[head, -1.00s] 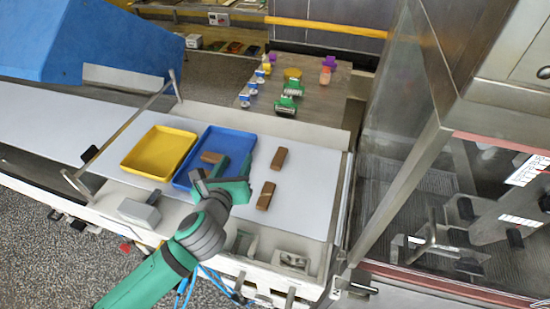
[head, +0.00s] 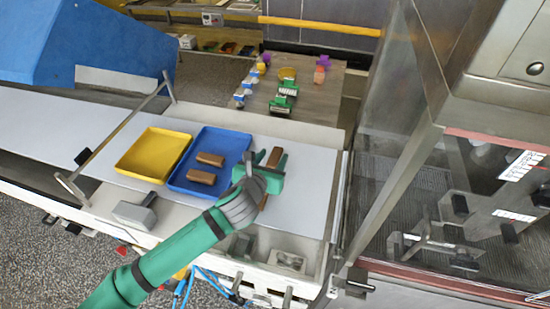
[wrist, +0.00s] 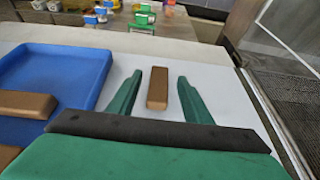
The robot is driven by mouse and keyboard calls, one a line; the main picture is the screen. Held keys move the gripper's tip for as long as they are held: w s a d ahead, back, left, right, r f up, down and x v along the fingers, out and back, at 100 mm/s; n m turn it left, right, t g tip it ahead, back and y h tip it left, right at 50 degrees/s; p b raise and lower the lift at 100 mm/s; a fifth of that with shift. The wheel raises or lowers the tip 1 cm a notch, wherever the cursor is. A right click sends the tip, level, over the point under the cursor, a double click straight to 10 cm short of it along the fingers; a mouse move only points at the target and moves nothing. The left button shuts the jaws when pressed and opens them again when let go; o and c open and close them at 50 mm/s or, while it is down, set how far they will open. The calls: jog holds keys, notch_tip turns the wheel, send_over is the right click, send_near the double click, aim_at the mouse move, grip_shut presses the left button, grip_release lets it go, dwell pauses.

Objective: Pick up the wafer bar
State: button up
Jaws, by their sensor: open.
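A brown wafer bar (head: 274,157) lies on the white surface to the right of the blue tray. In the wrist view the wafer bar (wrist: 157,88) lies lengthwise between my fingers, with a gap on each side. My gripper (head: 267,160) is open around it and holds nothing; it also shows in the wrist view (wrist: 160,76). Two more brown bars (head: 210,159) (head: 201,177) lie in the blue tray (head: 233,146).
An empty yellow tray (head: 153,154) stands left of the blue one. Small bottles and green items (head: 284,98) stand on a board at the back. A clear-walled machine (head: 400,150) rises at the right. The white surface (head: 312,185) right of my gripper is clear.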

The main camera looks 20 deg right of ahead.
aim_at(277, 150)
jog(key=x, duration=0.3)
jog(key=shift+w, duration=0.1)
jog(key=c, duration=0.9)
jog(key=shift+r, duration=0.15)
